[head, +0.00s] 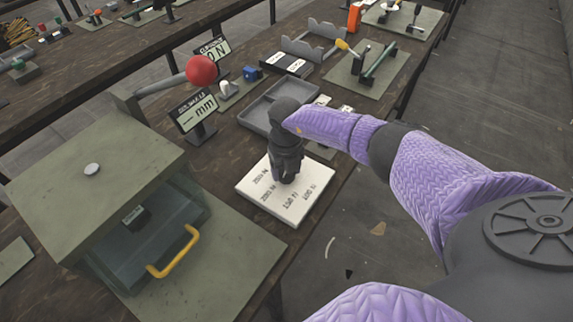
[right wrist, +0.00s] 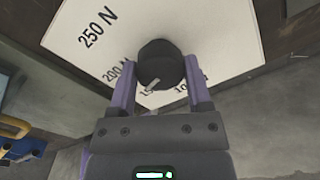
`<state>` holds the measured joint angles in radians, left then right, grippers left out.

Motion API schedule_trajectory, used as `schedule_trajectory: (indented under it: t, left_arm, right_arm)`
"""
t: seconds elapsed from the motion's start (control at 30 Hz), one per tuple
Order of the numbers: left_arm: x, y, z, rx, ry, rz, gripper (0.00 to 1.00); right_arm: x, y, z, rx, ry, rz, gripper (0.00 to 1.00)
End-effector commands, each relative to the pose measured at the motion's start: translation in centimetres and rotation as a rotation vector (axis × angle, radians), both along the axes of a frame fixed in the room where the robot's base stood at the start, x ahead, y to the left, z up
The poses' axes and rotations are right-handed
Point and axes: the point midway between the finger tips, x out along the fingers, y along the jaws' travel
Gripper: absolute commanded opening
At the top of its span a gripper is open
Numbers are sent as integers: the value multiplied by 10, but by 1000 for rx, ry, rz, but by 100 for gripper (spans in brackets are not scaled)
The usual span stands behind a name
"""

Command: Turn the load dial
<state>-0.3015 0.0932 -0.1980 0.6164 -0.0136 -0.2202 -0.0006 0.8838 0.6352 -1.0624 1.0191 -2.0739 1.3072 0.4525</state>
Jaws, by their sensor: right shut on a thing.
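The load dial's white plate (head: 308,198) lies on the bench near its front edge and bears printed force values. In the right wrist view the plate (right wrist: 200,25) shows "250 N" at the left and partly covered values below. In the head view the gripper hides the knob. My left gripper is not in view.
A green press (head: 90,185) with a yellow handle (head: 173,252) and a red-ball lever (head: 201,70) stands left of the plate. Small displays (head: 193,110) and a grey tray (head: 262,105) lie behind. The bench's front edge is close on the right.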

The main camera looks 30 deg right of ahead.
Motion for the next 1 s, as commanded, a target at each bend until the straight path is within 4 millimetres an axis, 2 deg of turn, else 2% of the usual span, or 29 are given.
schedule_trajectory:
  t: [1.0]
  left_arm:
    - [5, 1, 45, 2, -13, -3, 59]
  right_arm:
    - [1, 0, 3, 0, -3, -953, 5]
